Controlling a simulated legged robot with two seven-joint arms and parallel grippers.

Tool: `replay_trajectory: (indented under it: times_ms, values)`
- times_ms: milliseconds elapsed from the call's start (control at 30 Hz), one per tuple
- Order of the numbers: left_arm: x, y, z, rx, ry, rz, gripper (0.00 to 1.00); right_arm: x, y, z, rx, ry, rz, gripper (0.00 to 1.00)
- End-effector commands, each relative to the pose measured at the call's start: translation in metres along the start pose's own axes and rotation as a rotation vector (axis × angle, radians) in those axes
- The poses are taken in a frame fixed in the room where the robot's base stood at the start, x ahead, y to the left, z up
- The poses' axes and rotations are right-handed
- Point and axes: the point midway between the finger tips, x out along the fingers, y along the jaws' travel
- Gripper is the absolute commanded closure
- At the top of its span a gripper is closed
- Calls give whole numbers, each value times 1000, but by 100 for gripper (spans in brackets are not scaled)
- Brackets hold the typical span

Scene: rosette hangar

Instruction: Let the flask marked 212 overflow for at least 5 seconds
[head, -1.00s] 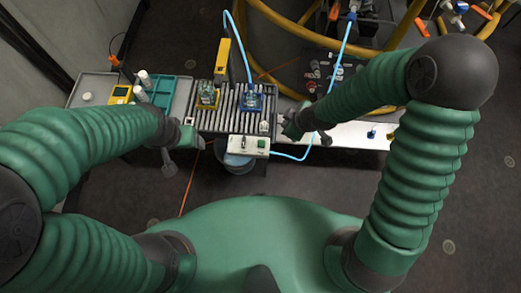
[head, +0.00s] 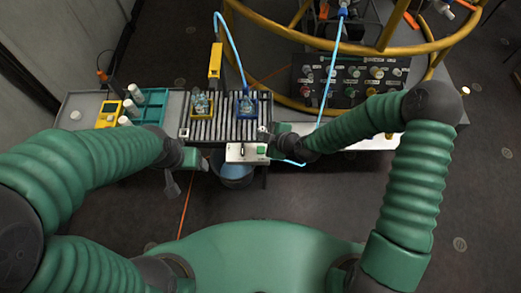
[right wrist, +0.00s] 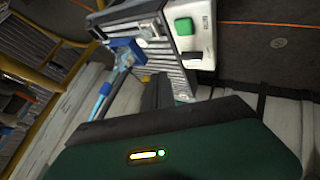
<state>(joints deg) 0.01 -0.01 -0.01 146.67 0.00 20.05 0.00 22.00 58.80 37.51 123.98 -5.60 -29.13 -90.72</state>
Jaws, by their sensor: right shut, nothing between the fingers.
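Two small clear flasks stand on the slatted rack (head: 224,130): one in a yellow holder (head: 201,104), one in a blue holder (head: 246,104). Their markings are too small to read, so I cannot tell which is 212. A blue hose (head: 233,42) arches above them. A white control box (head: 246,152) with a green button is at the rack's front edge; the button (right wrist: 184,26) also shows in the right wrist view. My right gripper (head: 277,143) is shut and empty, close to the box's right side. My left gripper (head: 184,168) hangs left of the box; its jaws are unclear.
A blue-filled bucket (head: 232,172) stands below the box. At left a grey bench (head: 82,104) holds a teal tray (head: 150,108), white cylinders and a yellow device (head: 108,114). A black panel (head: 350,80) with several knobs and yellow pipes (head: 390,48) stand at the back right.

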Motion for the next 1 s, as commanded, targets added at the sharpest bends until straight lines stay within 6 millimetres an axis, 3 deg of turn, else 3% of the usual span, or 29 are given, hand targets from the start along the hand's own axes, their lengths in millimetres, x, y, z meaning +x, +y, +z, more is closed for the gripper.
replay_trajectory:
  times_ms: [100,433,1000]
  values:
    - [19,0,5,0,0,0,26,16,-12,12,4,-1,-2,100]
    - [56,0,13,0,-1,0,26,48,-35,35,0,-1,-1,100]
    - [58,0,14,0,0,0,26,51,-38,38,2,-1,-1,100]
